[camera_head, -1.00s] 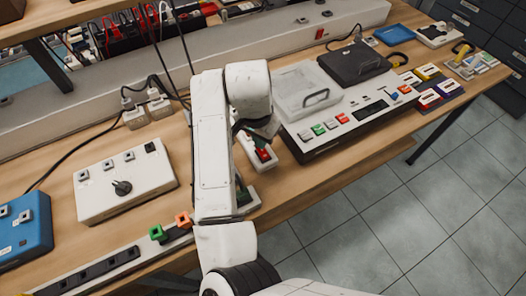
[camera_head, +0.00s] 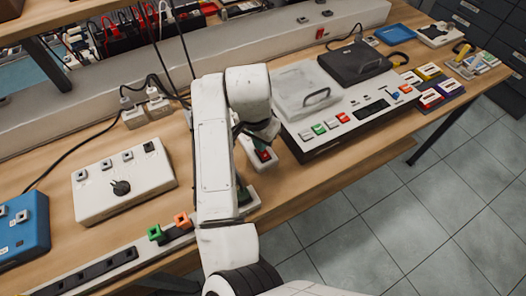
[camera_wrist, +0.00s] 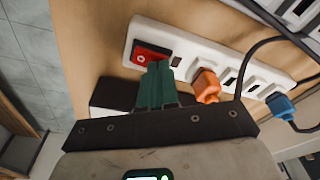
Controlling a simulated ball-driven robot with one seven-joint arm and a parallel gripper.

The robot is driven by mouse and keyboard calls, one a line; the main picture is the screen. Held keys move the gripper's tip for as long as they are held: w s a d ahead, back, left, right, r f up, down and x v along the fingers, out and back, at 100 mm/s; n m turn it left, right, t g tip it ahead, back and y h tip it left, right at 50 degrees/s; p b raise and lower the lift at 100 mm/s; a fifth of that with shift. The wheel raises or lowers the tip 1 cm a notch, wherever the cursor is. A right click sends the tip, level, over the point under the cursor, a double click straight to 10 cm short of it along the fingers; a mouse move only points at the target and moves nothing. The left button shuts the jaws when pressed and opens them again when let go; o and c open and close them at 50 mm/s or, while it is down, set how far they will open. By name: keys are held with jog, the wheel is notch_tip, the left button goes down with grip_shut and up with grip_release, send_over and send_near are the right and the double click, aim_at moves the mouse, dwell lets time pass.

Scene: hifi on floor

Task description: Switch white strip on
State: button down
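The white strip (camera_wrist: 205,60) lies on the wooden table in the wrist view, with a red rocker switch (camera_wrist: 152,54) at its left end. An orange plug (camera_wrist: 206,86) sits in it, and a blue plug (camera_wrist: 281,106) is farther right. My gripper (camera_wrist: 158,68) has green fingers held together with nothing visible between them. Its tips are right beside the red switch's lower edge; I cannot tell whether they touch it. In the head view a red switch (camera_head: 264,155) on a white housing shows beside my gripper (camera_head: 246,133), partly hidden by my arm.
A white box with a knob (camera_head: 122,187) is left of my arm. A long panel with colored buttons (camera_head: 330,124) is to the right. A black cable (camera_wrist: 243,65) curves near the strip.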

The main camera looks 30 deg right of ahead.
jog(key=shift+f, duration=0.15)
jog(key=shift+r+p, duration=3.05)
jog(key=shift+r, duration=0.5)
